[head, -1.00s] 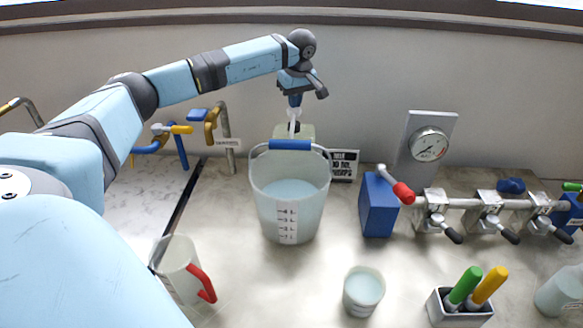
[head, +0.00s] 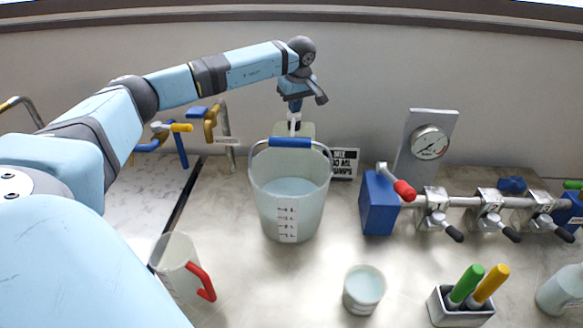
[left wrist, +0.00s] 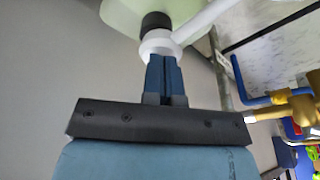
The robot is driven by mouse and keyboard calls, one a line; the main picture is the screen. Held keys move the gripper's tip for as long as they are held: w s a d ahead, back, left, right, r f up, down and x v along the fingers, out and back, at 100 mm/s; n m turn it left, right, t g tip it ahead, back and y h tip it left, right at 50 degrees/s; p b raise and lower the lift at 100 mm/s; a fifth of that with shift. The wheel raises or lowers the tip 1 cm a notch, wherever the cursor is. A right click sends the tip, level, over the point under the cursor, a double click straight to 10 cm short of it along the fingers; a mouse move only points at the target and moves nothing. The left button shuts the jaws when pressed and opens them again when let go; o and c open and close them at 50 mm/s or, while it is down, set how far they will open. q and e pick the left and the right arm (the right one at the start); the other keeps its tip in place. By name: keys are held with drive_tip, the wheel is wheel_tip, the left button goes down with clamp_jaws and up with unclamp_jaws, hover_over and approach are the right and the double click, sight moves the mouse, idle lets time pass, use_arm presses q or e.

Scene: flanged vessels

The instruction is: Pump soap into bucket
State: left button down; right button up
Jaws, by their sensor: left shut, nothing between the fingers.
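A translucent bucket (head: 289,205) with a blue handle grip (head: 290,143) and a level scale stands upright mid-counter, holding pale liquid. Behind it is the pale green soap bottle (head: 308,130), mostly hidden by the bucket. Its white pump (head: 295,124) sticks up. My left gripper (head: 295,110) is shut and empty, pointing down onto the pump head. In the left wrist view the shut fingers (left wrist: 164,78) meet the white pump head (left wrist: 158,44), above the black collar (left wrist: 155,22) and bottle (left wrist: 120,14). My right gripper is not in view.
A jug with a red handle (head: 205,283) stands front left and a small cup of liquid (head: 364,290) front middle. A blue block (head: 378,203) with a valve pipe and a gauge (head: 429,143) are at right. A holder with green and yellow handles (head: 460,308) stands front right.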

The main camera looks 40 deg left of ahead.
use_arm(q)
drive_tip(key=shift+r+p, duration=1.6)
drive_tip(key=shift+r, duration=0.45)
drive_tip(key=shift+f, duration=0.2)
drive_tip(key=shift+f+b, duration=0.8)
drive_tip(key=shift+f, duration=1.15)
drive_tip(key=shift+r, duration=0.1)
drive_tip(key=shift+r+p, duration=1.55)
drive_tip(key=shift+r, duration=0.5)
wheel_tip(320, 180, up, 6)
drive_tip(key=p, duration=0.4)
